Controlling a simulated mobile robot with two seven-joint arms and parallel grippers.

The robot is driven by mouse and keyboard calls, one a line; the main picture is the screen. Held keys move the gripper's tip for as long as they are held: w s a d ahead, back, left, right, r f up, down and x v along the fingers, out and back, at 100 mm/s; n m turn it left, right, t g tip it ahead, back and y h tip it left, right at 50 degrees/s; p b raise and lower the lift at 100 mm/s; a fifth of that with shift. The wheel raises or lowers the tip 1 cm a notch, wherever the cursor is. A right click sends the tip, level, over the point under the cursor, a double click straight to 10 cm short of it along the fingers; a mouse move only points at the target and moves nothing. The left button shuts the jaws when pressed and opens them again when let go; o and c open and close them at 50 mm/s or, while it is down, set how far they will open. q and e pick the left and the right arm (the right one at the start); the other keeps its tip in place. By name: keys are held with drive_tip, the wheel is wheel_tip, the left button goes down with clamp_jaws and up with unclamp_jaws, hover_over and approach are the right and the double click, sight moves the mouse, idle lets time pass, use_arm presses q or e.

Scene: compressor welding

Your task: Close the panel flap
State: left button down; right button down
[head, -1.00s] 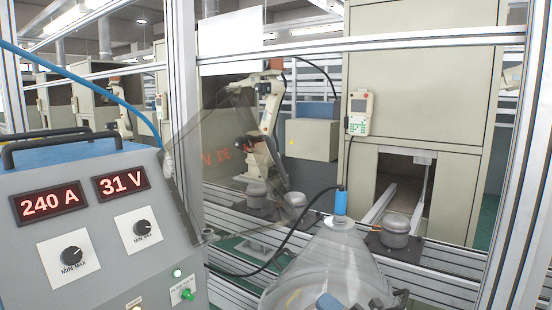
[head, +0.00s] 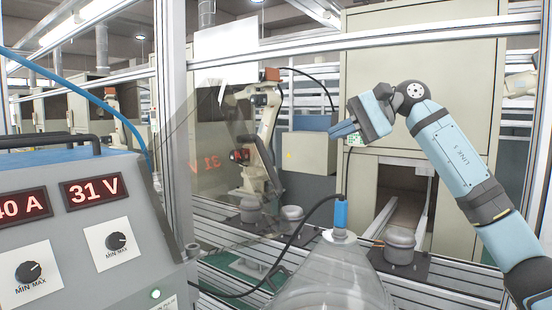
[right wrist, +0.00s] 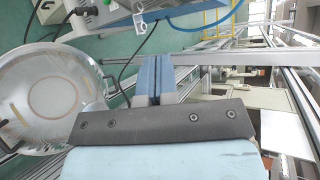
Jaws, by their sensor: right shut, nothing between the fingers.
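The welder's grey control panel (head: 85,230) fills the lower left of the head view, with red displays and knobs. A tinted, see-through flap (head: 210,140) stands open at its right side, with a mirrored red "31 V" in it. My right gripper (head: 340,130) is right of the flap in the head view, raised, and apart from it. Its blue fingers are shut and empty, pointing left. They also show shut in the right wrist view (right wrist: 157,88). My left gripper is not in view.
A clear dome-shaped vessel (head: 335,275) with a blue-topped cable stands in front at the lower middle. Aluminium posts and rails (head: 172,110) frame the cell. A robot arm (head: 255,145) stands behind the flap. A blue cable (head: 75,75) loops above the panel.

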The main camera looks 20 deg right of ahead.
drive_tip(key=s+a+p+x, duration=0.1)
drive_tip(key=s+p+x, duration=0.1)
drive_tip(key=x, duration=1)
drive_tip(key=shift+a+r+p, duration=0.3)
drive_tip(key=shift+a+p, duration=0.05)
drive_tip(key=shift+p, duration=0.1)
drive_tip(key=shift+s, duration=0.15)
